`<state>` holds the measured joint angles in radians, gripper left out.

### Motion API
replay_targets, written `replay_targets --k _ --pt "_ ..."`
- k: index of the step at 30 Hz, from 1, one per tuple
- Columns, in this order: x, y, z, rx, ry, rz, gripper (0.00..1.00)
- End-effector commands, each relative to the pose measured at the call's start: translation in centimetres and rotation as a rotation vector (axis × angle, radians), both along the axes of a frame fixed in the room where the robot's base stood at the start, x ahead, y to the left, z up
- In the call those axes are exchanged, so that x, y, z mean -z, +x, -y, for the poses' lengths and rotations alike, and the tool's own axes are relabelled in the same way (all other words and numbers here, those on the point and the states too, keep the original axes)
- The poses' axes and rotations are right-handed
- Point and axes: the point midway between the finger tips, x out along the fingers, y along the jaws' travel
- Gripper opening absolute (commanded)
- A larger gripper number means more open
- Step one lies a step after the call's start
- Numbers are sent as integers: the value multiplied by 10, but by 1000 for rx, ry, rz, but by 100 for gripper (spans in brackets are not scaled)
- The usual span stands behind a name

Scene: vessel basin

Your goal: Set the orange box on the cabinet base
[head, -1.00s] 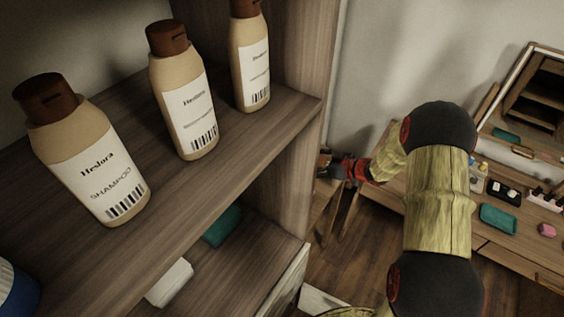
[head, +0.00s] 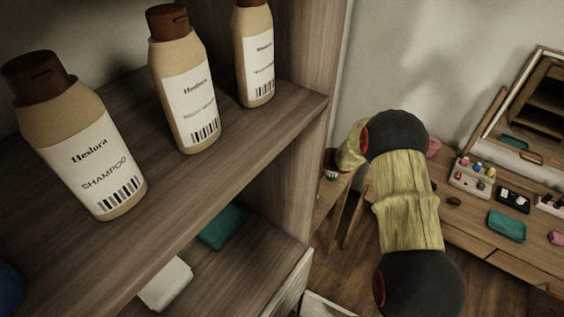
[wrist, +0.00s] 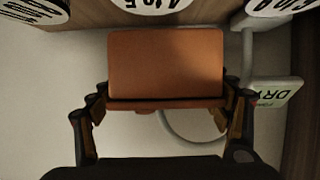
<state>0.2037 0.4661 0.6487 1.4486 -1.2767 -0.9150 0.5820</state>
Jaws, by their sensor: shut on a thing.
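The orange box (wrist: 165,65) fills the middle of the wrist view, with its broad face toward the camera. My gripper (wrist: 162,102) is shut on it, one finger at each side of its near edge. A pale surface (wrist: 60,85) lies beyond the box; I cannot tell whether the box touches it or whether it is the cabinet base. In the head view my gripper and the box are hidden behind the shelf's upright side.
A wooden shelf (head: 235,130) holds several shampoo bottles (head: 187,90). Folded cloths, white (head: 165,284) and teal (head: 221,226), lie below. A dressing table (head: 470,238) with small items stands right.

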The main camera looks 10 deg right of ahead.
Motion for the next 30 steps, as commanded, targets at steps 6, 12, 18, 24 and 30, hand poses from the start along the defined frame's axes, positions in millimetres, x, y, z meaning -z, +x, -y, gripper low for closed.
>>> replay_targets --k 6,12,18,24,30 --pt "10 0 0 0 1 -1 42" --pt "40 0 0 -1 0 -2 42" --pt "50 0 0 0 -1 2 42" --pt "50 0 0 0 0 1 42" --pt "52 0 0 0 -1 1 84"
